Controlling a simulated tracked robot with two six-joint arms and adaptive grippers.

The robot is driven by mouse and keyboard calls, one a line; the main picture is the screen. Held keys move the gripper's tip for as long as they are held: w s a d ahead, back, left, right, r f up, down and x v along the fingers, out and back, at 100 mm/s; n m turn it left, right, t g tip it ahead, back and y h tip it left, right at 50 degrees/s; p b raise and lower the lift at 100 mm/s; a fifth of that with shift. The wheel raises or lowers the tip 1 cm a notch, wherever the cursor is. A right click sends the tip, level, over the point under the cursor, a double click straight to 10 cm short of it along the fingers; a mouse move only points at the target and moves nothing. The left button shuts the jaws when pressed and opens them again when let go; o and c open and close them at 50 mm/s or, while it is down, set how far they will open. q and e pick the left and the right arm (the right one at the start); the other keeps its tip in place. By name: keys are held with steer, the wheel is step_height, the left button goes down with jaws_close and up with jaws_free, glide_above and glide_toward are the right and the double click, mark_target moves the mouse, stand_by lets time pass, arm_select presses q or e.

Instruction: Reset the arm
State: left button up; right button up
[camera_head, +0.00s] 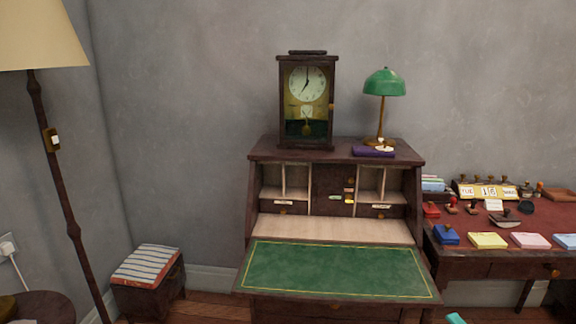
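Neither of my grippers shows in the head view. A small teal piece (455,318) is cut off by the bottom edge, right of the desk; I cannot tell what it is. The dark wooden writing desk (258,200) stands against the grey wall with its flap down. The flap's green writing surface (335,268) is bare. On top of the desk stand a glass-fronted clock (307,85) and a green-shaded lamp (384,84). A purple book or box (372,151) lies by the lamp with a small white and gold item (384,147) on it.
A red-topped table (475,222) at the right carries stamps, coloured note pads (488,240) and date blocks (489,190). A striped stool (147,265) and a floor lamp (40,110) stand at the left. A round dark table (45,305) is cut off at the bottom left.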

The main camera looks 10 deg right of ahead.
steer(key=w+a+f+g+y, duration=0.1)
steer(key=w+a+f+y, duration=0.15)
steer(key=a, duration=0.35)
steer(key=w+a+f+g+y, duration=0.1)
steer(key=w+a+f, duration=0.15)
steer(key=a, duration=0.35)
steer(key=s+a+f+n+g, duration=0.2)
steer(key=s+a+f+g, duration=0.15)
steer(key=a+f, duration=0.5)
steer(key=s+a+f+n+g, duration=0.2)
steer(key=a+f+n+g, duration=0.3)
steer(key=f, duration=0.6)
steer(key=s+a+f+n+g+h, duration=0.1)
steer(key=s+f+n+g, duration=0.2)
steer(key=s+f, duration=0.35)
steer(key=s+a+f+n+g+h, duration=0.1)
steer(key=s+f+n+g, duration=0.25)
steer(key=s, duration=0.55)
arm_select(q)
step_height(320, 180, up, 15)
steer(key=p, duration=1.5)
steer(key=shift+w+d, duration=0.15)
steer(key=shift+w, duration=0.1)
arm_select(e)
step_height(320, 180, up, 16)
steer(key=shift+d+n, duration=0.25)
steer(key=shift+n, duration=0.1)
